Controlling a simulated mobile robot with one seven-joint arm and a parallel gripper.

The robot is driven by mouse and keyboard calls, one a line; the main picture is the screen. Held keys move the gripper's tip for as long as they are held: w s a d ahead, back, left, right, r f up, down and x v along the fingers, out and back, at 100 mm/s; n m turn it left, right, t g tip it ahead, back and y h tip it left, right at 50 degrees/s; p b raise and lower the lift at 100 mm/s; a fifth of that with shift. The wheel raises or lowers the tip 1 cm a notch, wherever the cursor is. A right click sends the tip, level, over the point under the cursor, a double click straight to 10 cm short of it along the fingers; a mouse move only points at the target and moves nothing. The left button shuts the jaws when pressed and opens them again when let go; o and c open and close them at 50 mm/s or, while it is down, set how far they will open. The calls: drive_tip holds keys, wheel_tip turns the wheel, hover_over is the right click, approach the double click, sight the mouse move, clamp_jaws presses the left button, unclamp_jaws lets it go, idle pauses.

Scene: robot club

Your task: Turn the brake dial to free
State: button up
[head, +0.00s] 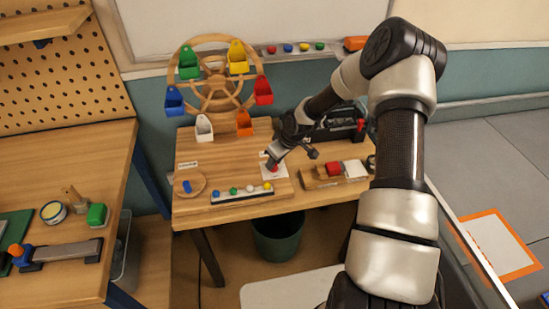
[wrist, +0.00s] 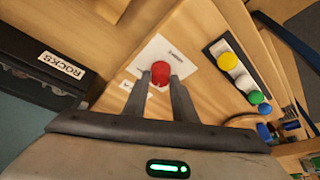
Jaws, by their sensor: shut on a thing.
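A red round knob (wrist: 160,73) sits on a white card with small print, fixed to a wooden block; I take it for the brake dial. The print is too small to read, so I cannot tell its setting. My gripper (wrist: 159,82) is shut on this knob, one dark finger on each side. In the head view my gripper (head: 270,163) is low over the white card (head: 279,172), and a bit of red shows at its tip. The wooden Ferris wheel (head: 217,95) with coloured buckets stands behind, to the left.
A strip with coloured buttons (head: 241,195) and a round wooden disc with a blue peg (head: 187,185) lie left of the card. A black box labelled ROCKS (wrist: 48,70) stands close by.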

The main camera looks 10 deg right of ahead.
drive_tip(key=shift+d+n+g+y, duration=0.1)
drive_tip(key=shift+n+g+y, duration=0.2)
drive_tip(key=shift+n, duration=0.8)
drive_tip(key=o, duration=1)
drive_tip(key=shift+o, duration=0.2)
drive_tip(key=p+v, duration=0.1)
drive_tip(key=v, duration=1.6)
drive_tip(key=shift+r, duration=0.15)
drive_tip(key=shift+d, duration=0.1)
